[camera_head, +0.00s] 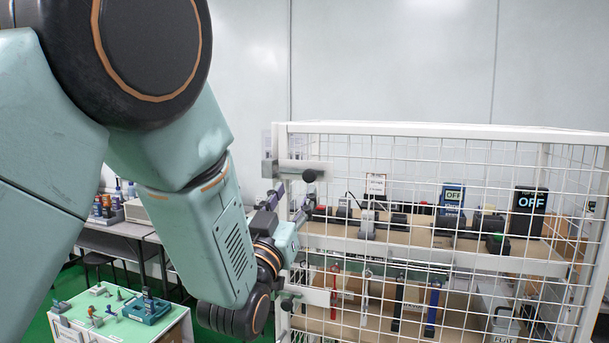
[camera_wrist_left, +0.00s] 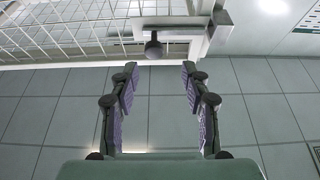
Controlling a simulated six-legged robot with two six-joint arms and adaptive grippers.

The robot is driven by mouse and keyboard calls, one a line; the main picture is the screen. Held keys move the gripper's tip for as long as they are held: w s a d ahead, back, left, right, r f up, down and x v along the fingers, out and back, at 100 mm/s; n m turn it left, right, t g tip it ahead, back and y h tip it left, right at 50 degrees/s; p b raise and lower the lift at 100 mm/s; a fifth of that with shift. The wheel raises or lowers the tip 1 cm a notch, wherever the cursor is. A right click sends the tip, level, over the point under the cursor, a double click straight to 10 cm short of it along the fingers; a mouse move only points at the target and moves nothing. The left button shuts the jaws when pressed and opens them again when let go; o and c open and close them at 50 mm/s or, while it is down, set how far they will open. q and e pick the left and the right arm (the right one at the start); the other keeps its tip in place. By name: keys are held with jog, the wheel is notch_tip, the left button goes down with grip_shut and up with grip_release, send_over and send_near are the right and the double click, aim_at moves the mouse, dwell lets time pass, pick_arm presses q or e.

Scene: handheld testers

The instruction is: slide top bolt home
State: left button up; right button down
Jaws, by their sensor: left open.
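The top bolt (camera_head: 290,166) is a pale bar with a dark round knob (camera_head: 309,175), at the upper left corner of the white mesh cage. In the left wrist view the knob (camera_wrist_left: 153,47) shows ahead of the fingertips, between the lines of the two fingers, with clear space around it. My left gripper (camera_wrist_left: 159,70) is open and empty, its purple-padded fingers apart. In the head view my left gripper (camera_head: 289,203) is just below the knob, partly hidden by my arm. My right gripper is not in view.
A lower bolt with a dark knob (camera_head: 287,304) sits on the cage (camera_head: 430,129) door edge. Behind the mesh, shelves hold testers, OFF boxes (camera_head: 529,212) and hanging tools. A white cabinet (camera_head: 165,335) with small parts stands lower left. Free floor shows between cabinet and cage.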

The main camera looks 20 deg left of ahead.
aim_at(308, 176)
pick_arm(q)
jog(key=w, duration=0.1)
jog(key=w+d+r, duration=0.1)
jog(key=w+p, duration=0.1)
jog(key=shift+w+d+r, duration=0.2)
jog(key=shift+d+r, duration=0.15)
jog(key=shift+r, duration=0.05)
jog(key=w, duration=0.2)
jog(key=w+a+p, duration=0.1)
jog(key=shift+w+a+r, duration=0.1)
jog(key=shift+w+r, duration=0.2)
jog(key=shift+r, duration=0.1)
jog(key=shift+d+r, duration=0.2)
jog(key=shift+d, duration=0.4)
jog(key=shift+w+a+f, duration=0.15)
jog(key=shift+a, duration=0.4)
jog(key=c, duration=0.6)
jog(key=shift+d, duration=0.35)
grip_shut()
jog(key=shift+a, duration=0.15)
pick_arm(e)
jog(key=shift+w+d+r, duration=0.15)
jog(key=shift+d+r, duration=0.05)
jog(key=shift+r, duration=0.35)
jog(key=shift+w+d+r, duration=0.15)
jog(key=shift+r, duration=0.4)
